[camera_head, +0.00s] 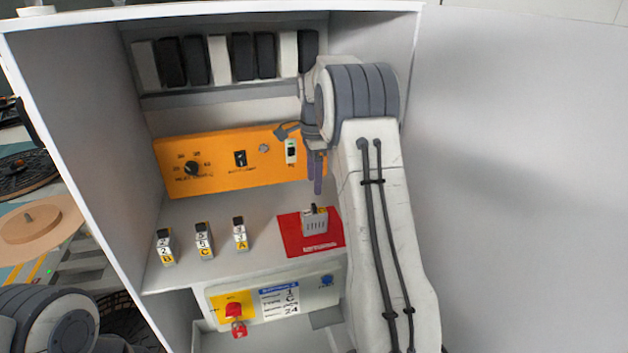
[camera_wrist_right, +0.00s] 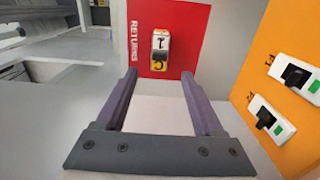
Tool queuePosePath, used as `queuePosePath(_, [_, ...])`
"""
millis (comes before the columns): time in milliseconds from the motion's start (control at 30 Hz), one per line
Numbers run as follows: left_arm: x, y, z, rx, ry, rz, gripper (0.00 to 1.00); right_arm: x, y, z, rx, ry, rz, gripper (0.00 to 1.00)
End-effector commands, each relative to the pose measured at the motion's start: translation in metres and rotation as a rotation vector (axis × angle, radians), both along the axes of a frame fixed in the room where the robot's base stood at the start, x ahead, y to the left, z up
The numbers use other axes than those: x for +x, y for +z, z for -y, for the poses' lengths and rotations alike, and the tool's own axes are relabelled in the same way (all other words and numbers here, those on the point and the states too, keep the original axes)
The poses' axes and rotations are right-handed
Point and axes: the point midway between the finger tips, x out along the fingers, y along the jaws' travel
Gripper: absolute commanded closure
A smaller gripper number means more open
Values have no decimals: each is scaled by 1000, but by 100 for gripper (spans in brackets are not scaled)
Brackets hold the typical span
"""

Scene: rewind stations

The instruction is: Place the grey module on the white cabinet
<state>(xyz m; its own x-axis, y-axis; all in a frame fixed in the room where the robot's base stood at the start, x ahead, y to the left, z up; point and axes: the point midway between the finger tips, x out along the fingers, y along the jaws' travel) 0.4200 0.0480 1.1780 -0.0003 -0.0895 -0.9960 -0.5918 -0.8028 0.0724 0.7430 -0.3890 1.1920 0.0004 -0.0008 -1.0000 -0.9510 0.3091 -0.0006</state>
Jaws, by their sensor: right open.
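In the right wrist view the module shows just beyond the gap between the fingertips (camera_wrist_right: 158,74). My left gripper is out of view; only part of that arm shows at lower left.
Several labelled modules, including one marked A (camera_head: 240,236), stand left of the mat. An orange panel (camera_head: 220,165) with a knob and switches is behind. Dark and white blocks (camera_head: 205,60) fill the upper shelf. A lower panel (camera_head: 270,300) has a red knob.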

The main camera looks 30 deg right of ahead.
Motion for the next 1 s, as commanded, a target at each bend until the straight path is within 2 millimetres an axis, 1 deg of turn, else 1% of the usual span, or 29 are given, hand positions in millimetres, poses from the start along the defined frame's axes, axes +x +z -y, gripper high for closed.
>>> queuePosePath(100, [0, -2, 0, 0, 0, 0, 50, 0, 7, 0, 0, 0, 1, 30])
queuePosePath(200, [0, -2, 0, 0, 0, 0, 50, 0, 9, -1, 0, 4, 0, 30])
queuePosePath(267, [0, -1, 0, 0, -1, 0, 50, 0, 10, -9, 1, 33, 0, 30])
queuePosePath(333, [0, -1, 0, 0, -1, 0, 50, 0, 15, -34, 3, 127, 5, 30])
queuePosePath(367, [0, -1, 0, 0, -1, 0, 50, -2, 17, -51, 5, 192, 7, 30])
queuePosePath(467, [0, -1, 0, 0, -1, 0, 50, -18, 26, -128, 11, 512, 19, 30])
queuePosePath(500, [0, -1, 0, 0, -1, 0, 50, -32, 29, -163, 14, 672, 25, 30])
queuePosePath(567, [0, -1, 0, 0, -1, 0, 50, -60, 31, -213, 17, 929, 36, 30])
queuePosePath(600, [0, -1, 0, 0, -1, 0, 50, -83, 31, -243, 20, 1099, 43, 30])
queuePosePath(667, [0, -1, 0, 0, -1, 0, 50, -122, 29, -281, 25, 1354, 53, 30])
queuePosePath(700, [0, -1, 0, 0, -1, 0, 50, -150, 26, -300, 27, 1519, 60, 30])
queuePosePath(767, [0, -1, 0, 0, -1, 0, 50, -190, 20, -322, 28, 1754, 71, 30])
queuePosePath(800, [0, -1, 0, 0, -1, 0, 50, -216, 15, -332, 30, 1897, 79, 30])
queuePosePath(833, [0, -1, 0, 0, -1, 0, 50, -234, 11, -337, 31, 1995, 85, 30])
queuePosePath(900, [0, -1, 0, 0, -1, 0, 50, -269, 3, -343, 32, 2193, 97, 30])
queuePosePath(1000, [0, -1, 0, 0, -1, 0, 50, -303, -8, -343, 34, 2392, 106, 30])
